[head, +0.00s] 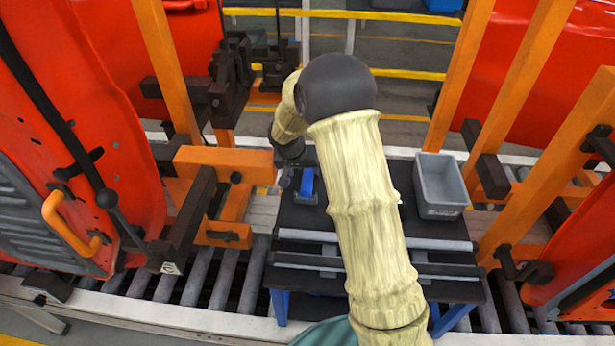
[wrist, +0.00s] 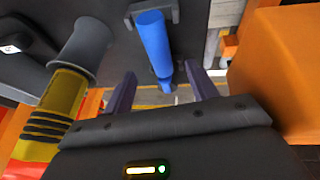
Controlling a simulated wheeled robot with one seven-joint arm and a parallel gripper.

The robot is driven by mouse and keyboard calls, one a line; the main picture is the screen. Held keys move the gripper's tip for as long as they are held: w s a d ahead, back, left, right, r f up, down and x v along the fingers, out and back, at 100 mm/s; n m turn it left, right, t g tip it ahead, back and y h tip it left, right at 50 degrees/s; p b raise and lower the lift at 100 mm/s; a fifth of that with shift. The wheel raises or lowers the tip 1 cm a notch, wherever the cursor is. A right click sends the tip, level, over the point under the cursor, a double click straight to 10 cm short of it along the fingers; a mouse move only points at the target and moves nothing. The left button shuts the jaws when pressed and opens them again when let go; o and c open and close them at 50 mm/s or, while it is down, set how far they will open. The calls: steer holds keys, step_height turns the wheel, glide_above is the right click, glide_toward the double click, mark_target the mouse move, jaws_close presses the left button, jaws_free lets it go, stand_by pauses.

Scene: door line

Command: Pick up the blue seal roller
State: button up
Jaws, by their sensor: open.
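The blue seal roller (wrist: 155,45) shows in the wrist view, its blue handle reaching down from a grey bracket (wrist: 152,14) on a dark surface. In the head view the roller (head: 307,183) is a small blue shape on the dark cart top, just left of my arm. My gripper (wrist: 160,72) is open, with one dark finger on each side of the roller's lower end in the wrist view. The fingers look empty; I cannot tell how far above the roller they are. In the head view my arm's end mostly hides the fingers.
A yellow-and-black tool with a grey flared collar (wrist: 82,45) stands left of the roller. An orange frame (wrist: 280,70) is close on the right in the wrist view. A grey bin (head: 441,183) stands at the cart's right. Red car doors (head: 75,120) flank the cart.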

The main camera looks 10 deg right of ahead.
mark_target(306, 177)
steer(key=shift+w+d+f, duration=0.1)
steer(key=shift+d+f, duration=0.05)
steer(key=shift+f, duration=0.2)
steer(key=p+x, duration=0.1)
steer(key=x, duration=0.4)
steer(key=shift+w+f+p, duration=0.1)
steer(key=shift+f+p, duration=0.1)
steer(key=shift+p, duration=0.1)
steer(key=shift+d+f, duration=0.1)
steer(key=shift+f+b, duration=0.3)
steer(key=shift+b, duration=0.3)
stand_by(0.6)
steer(key=c, duration=1.2)
